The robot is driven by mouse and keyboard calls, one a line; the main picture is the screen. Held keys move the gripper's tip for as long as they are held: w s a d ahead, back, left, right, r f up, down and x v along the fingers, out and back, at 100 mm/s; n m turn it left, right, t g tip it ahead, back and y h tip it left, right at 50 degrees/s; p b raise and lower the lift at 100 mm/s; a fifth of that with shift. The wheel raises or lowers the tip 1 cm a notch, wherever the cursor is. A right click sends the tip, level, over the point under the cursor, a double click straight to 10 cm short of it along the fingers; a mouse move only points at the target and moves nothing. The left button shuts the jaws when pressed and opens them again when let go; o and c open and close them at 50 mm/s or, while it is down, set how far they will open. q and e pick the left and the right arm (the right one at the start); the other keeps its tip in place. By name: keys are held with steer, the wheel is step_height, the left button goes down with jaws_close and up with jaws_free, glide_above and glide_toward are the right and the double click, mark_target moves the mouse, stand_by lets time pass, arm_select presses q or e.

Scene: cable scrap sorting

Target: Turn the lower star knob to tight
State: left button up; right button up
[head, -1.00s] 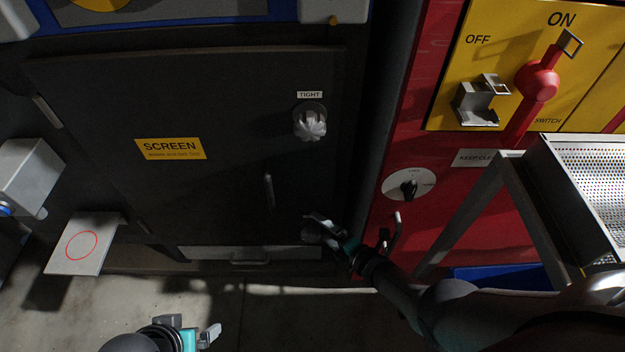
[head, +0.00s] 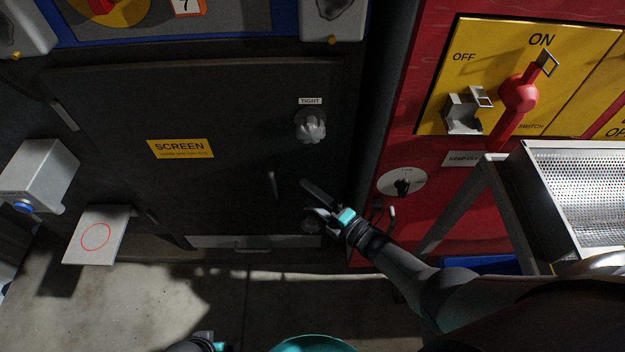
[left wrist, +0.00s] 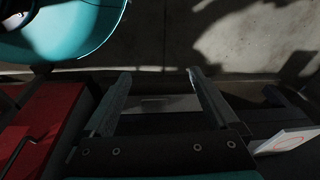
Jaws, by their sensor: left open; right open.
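The dark screen door (head: 110,110) carries a pale star knob (head: 310,125) below a TIGHT label, at its upper right. The lower star knob (head: 311,226) shows only as a dim rounded shape near the door's lower right corner, largely covered by my right gripper. My right gripper (head: 308,199) is open, its fingers pointing left at or just in front of that knob; I cannot tell whether they touch it. My left gripper (left wrist: 158,76) is open and empty in the left wrist view, and only its edge shows at the bottom of the head view.
A door handle (head: 272,185) is left of the right gripper. A shelf with a red circle (head: 80,247) juts out at left. Floor is open in front.

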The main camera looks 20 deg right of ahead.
arm_select(q)
steer(key=s+a+f+p, duration=0.3)
steer(key=s+a+f, duration=0.1)
steer(key=s+f, duration=0.1)
steer(key=shift+s+a+f+y+p, duration=0.2)
steer(key=shift+f+y+p, duration=0.1)
steer(key=shift+f+p, duration=0.15)
stand_by(0.5)
